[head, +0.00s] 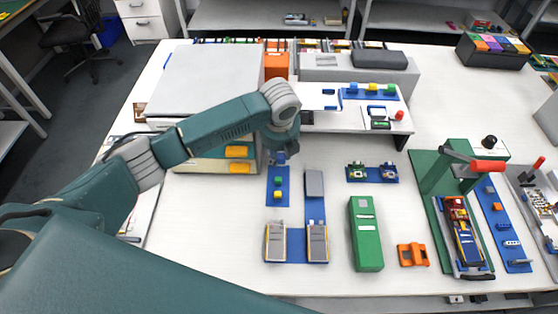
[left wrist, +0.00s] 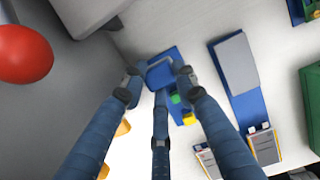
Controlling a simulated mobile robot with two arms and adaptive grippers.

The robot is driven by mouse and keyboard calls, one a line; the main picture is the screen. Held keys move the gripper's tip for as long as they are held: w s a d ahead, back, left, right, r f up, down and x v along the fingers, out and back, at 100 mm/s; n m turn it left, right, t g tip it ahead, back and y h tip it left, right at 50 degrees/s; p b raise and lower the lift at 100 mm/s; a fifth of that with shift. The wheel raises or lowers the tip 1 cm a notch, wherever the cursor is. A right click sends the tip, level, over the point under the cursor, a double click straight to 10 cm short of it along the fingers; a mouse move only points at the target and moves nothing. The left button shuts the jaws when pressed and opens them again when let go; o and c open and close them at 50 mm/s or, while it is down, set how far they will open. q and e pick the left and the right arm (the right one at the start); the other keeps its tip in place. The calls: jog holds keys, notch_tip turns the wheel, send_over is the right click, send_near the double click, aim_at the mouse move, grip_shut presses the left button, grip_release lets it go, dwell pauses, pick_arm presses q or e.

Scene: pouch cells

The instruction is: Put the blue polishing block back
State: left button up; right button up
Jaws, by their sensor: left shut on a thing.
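My left gripper (head: 281,153) reaches down over the far end of a narrow blue strip (head: 284,186). In the left wrist view its fingertips (left wrist: 160,72) are shut on the blue polishing block (left wrist: 159,75). The block shows only partly in the head view, under the gripper. A green block (head: 278,181) and a yellow block (head: 277,195) sit on the nearer part of the strip. The frames do not clearly show whether the blue block touches the strip. My right gripper is not in view.
A raised shelf (head: 330,124) with a red knob (head: 398,115) stands just behind the gripper. A large grey box (head: 205,80) is at left. A blue fixture (head: 316,212) with pouch cells lies right of the strip, then a green box (head: 365,235).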

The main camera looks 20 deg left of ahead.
aim_at(279, 163)
pick_arm(q)
jog(key=x, duration=0.2)
jog(key=s+x, duration=0.1)
jog(key=x, duration=0.1)
jog(key=shift+d+f, duration=0.1)
jog(key=shift+f, duration=0.05)
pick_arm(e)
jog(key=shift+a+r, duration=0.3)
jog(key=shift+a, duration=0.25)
pick_arm(q)
jog(key=shift+f, duration=0.15)
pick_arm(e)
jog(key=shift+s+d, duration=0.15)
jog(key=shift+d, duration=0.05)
pick_arm(q)
jog(key=o, duration=0.7)
jog(key=shift+o, duration=0.2)
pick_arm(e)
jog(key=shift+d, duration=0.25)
pick_arm(q)
jog(key=a+b+v, duration=0.1)
jog(key=v, duration=1.1)
jog(key=shift+d, duration=0.5)
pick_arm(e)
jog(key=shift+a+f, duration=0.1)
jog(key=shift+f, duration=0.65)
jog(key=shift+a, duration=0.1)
